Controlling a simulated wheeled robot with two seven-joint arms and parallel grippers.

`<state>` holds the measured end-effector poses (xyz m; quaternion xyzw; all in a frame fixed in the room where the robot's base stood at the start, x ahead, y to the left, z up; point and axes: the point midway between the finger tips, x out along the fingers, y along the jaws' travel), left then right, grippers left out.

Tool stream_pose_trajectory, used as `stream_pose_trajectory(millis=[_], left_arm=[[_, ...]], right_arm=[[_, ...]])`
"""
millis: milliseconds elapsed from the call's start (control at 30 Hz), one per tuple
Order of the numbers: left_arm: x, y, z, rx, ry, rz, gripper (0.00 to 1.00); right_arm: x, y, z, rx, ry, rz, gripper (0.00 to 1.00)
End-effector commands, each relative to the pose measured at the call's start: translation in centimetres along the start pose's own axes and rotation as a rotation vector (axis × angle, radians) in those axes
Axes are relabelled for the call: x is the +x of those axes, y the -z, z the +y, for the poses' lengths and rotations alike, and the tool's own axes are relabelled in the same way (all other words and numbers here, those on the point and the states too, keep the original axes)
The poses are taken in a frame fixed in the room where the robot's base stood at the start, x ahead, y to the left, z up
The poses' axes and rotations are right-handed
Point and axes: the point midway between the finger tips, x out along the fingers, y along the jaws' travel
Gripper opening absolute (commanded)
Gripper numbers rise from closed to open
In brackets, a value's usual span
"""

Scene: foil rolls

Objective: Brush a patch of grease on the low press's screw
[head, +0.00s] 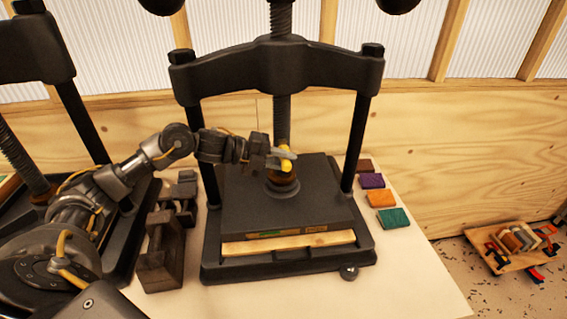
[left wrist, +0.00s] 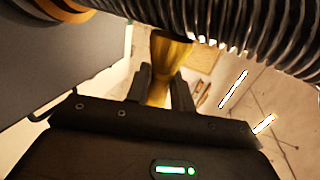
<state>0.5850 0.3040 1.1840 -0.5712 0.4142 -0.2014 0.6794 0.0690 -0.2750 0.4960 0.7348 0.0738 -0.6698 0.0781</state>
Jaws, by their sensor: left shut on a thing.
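A black press (head: 276,65) stands at the middle of the head view, its dark threaded screw (head: 282,110) running down to a flat plate (head: 238,205). The ribbed screw crosses the top right of the left wrist view (left wrist: 225,30). My left gripper (head: 279,156) is shut on a yellow-handled brush (head: 286,164), in front of the lower screw and just above the collar (head: 282,184). The brush also shows between the fingers in the left wrist view (left wrist: 170,52). I cannot tell whether it touches the screw. No grease patch can be made out. My right gripper is not in view.
A second black press (head: 30,65) stands at the left. Dark metal weights (head: 160,255) lie between the presses. Small coloured blocks (head: 380,198) sit at the right on the pale table (head: 415,270). A wooden tray (head: 510,245) lies further right. The press's posts flank my gripper.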

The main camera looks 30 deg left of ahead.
Motion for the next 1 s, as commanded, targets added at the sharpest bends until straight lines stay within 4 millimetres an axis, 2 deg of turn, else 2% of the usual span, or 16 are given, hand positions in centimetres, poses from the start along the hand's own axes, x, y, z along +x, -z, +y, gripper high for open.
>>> stream_pose_trajectory(millis=[33, 367, 667, 1000], left_arm=[[-0.3, -0.1, -0.7, 0.001, 0.001, -0.002, 0.01], [-0.5, -0.2, -1.3, 0.001, 0.001, -0.003, 0.01], [-1.3, -0.1, -3.7, 0.001, 0.002, -0.004, 0.01], [-1.5, -0.1, -4.3, 0.001, 0.002, -0.004, 0.01]], right_arm=[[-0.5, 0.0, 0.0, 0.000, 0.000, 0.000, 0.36], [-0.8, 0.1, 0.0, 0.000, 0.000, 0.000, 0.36], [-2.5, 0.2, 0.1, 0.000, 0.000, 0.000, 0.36], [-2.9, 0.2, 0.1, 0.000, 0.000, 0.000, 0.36]])
